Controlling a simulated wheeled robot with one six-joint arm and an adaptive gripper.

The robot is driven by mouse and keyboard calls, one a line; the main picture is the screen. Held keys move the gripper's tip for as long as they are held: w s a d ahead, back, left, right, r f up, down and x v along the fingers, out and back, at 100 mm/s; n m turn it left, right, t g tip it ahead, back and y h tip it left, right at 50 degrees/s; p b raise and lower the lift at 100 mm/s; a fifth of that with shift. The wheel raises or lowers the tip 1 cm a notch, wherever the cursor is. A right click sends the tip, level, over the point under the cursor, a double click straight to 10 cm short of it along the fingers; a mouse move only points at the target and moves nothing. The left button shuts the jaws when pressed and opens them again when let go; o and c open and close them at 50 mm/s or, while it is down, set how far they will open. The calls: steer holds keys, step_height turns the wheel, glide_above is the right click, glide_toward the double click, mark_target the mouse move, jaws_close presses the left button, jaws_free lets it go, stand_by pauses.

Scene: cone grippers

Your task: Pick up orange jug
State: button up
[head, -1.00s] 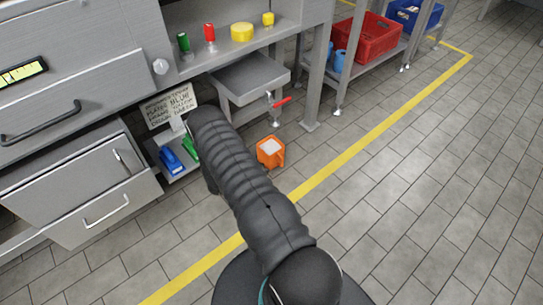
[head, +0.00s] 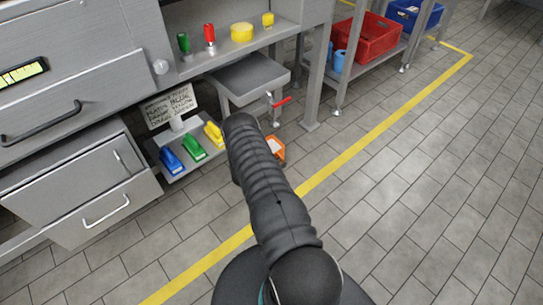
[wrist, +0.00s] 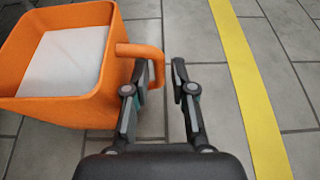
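The orange jug (wrist: 60,105), a square-sided container with white contents, stands on the floor and fills the left of the wrist view. Its handle (wrist: 155,68) points right, toward my gripper (wrist: 161,75). My gripper is open: the left finger appears over the handle's opening and the right finger is right of the handle. The handle's outer bar shows between the fingertips; I cannot tell how far below them it is. In the head view my arm hides most of the jug (head: 279,149), and the gripper is hidden.
A yellow floor line (wrist: 245,80) runs just right of my gripper. A low shelf with blue, green and yellow items (head: 195,146) and a sign (head: 170,106) is left of the arm. A metal workbench (head: 225,50) stands behind. The floor at right is clear.

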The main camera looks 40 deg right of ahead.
jaws_close()
steer(key=shift+r, duration=0.1)
